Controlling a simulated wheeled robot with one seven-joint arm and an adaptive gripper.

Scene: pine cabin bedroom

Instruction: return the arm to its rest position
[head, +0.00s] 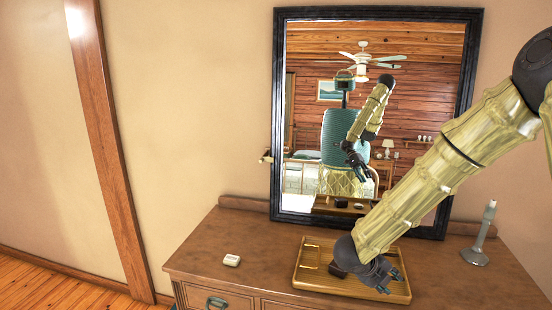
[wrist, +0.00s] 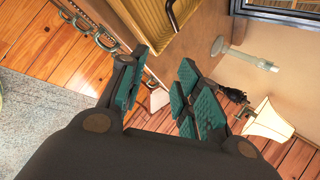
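My arm (head: 430,180) reaches down from the upper right across the mirror to the dresser top. My gripper (head: 391,282) appears over the right part of a wooden tray (head: 313,283). In the wrist view my gripper (wrist: 160,92) is open, its teal-padded fingers spread apart. I see nothing held between them; a small pale patch behind the gap is too unclear to name. The tray also shows at the top of the wrist view (wrist: 150,18). A dark object (head: 336,271) lies in the tray, partly hidden by my wrist.
The brown dresser (head: 235,285) carries a small white item (head: 231,260) at left and a grey candlestick (head: 479,240) at right. A black-framed mirror (head: 278,120) stands behind. Drawer handles (wrist: 105,40) and a lamp (wrist: 270,124) show in the wrist view. The dresser's front left is mostly clear.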

